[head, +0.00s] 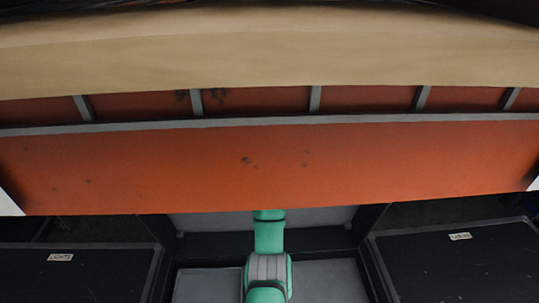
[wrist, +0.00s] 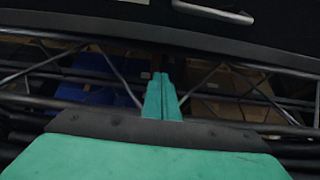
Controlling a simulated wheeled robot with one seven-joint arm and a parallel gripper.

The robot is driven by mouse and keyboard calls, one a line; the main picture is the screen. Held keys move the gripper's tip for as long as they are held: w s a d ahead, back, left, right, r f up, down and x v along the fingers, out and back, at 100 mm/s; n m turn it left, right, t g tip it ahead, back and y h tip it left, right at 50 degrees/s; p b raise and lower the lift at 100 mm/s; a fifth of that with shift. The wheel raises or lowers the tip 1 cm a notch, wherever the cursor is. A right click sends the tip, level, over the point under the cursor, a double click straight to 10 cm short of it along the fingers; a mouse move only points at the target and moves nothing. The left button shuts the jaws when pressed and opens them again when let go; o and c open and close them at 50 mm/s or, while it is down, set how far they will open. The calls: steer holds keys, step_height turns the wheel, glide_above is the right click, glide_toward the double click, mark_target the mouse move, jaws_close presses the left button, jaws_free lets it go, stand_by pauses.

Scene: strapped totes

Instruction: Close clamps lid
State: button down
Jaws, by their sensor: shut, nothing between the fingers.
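In the head view an open black case (head: 159,270) with grey inside stands in the lower middle. Its raised lid (head: 215,220) shows a grey lining behind it, its upper part hidden. No clamps label is readable on it. My teal arm reaches up over this case, and its end is hidden behind an orange panel. In the wrist view my gripper (wrist: 162,96) is shut and empty, fingertips together. A black panel (wrist: 110,22) with a silver handle (wrist: 213,12) spans the top of that view, beyond the fingertips; I cannot tell which case it belongs to.
A wide orange panel (head: 270,165) with a tan upper part (head: 270,50) blocks most of the head view. Closed black cases stand left (head: 75,280), labelled LIGHTS, and right (head: 460,265), label unclear. Dark truss bars (wrist: 215,85), blue (wrist: 85,75) and brown boxes (wrist: 245,95) lie beyond my gripper.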

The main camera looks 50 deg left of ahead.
steer(key=x, duration=0.9)
steer(key=shift+s+d, duration=1.4)
steer(key=shift+d, duration=0.3)
steer(key=shift+w, duration=0.15)
